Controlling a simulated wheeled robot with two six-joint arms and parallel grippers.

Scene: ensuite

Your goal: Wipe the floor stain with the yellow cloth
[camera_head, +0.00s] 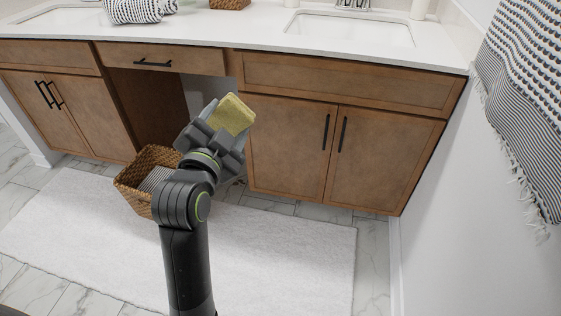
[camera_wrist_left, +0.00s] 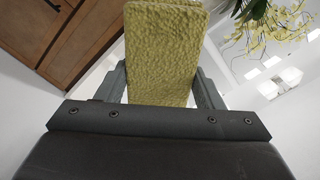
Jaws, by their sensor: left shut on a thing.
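The yellow cloth (camera_head: 232,114) is a folded, textured block in the camera_head view, held up in front of the wooden vanity. My left gripper (camera_head: 226,128) is shut on it, and the cloth sticks out beyond the fingertips. In the left wrist view the cloth (camera_wrist_left: 163,52) stands between the two grey fingers (camera_wrist_left: 163,88). No floor stain can be made out in either view. My right gripper does not show.
The wooden vanity (camera_head: 285,133) with a white countertop (camera_head: 240,32) spans the back. A wicker basket (camera_head: 130,180) stands on the white rug (camera_head: 270,250) beside my left arm. A striped towel (camera_head: 520,90) hangs on the right wall. A plant (camera_wrist_left: 270,25) shows in the left wrist view.

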